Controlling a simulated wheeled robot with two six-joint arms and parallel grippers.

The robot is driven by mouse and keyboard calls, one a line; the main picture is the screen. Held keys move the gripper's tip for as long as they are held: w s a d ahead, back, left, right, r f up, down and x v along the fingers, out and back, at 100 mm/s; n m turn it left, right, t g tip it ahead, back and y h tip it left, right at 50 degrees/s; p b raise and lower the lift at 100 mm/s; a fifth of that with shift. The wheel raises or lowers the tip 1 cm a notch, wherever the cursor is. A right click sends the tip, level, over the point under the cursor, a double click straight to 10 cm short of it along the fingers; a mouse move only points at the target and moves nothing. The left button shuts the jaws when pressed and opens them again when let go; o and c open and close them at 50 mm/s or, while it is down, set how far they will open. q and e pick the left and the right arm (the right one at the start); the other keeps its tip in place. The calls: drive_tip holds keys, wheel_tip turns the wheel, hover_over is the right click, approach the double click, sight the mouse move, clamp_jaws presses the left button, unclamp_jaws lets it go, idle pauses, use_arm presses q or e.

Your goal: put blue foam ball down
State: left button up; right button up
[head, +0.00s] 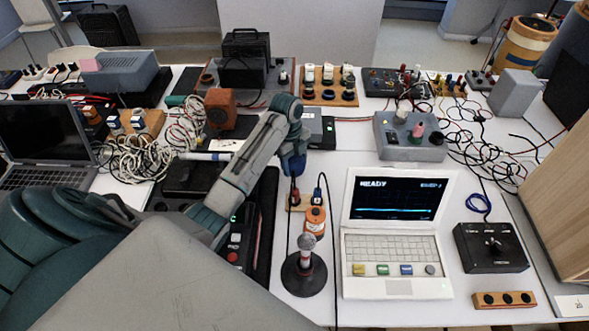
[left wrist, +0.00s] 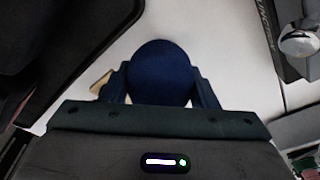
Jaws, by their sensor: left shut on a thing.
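The blue foam ball (left wrist: 160,68) is dark blue and round, and it sits between the two fingers of my left gripper (left wrist: 160,90) in the left wrist view. The fingers are shut on its sides. In the head view my left gripper (head: 293,168) points down over the white table (head: 345,150), behind the microphone and left of the white laptop. Blue shows there at the fingertips, but ball and fingers are hard to tell apart. How high the ball is above the table I cannot tell. My right gripper is not in view.
A microphone on a round base (head: 304,272) and an orange cylinder (head: 314,220) stand in front of the gripper. A white laptop (head: 390,265) is to the right, a grey box with knobs (head: 410,150) behind it. Cables (head: 150,155) lie at left.

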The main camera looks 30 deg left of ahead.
sight(295, 169)
use_arm(q)
wheel_tip(295, 169, down, 2)
drive_tip(key=shift+s+f, duration=0.1)
drive_tip(key=shift+f, duration=0.4)
drive_tip(key=o, duration=1)
drive_tip(key=shift+f, duration=0.1)
drive_tip(key=shift+c, duration=0.2)
drive_tip(key=r, duration=0.2)
drive_tip(key=r+b, duration=0.1)
drive_tip(key=r, duration=0.2)
drive_tip(key=a+r, duration=0.1)
drive_tip(key=r, duration=0.1)
drive_tip(key=shift+w+r, duration=0.2)
drive_tip(key=shift+r, duration=0.1)
drive_tip(key=r+p, duration=0.3)
drive_tip(key=shift+a+r, duration=0.15)
drive_tip(key=shift+a, duration=0.05)
drive_tip(key=shift+a+r+p, duration=0.15)
drive_tip(key=shift+r+p, duration=0.45)
drive_tip(key=shift+r, duration=0.1)
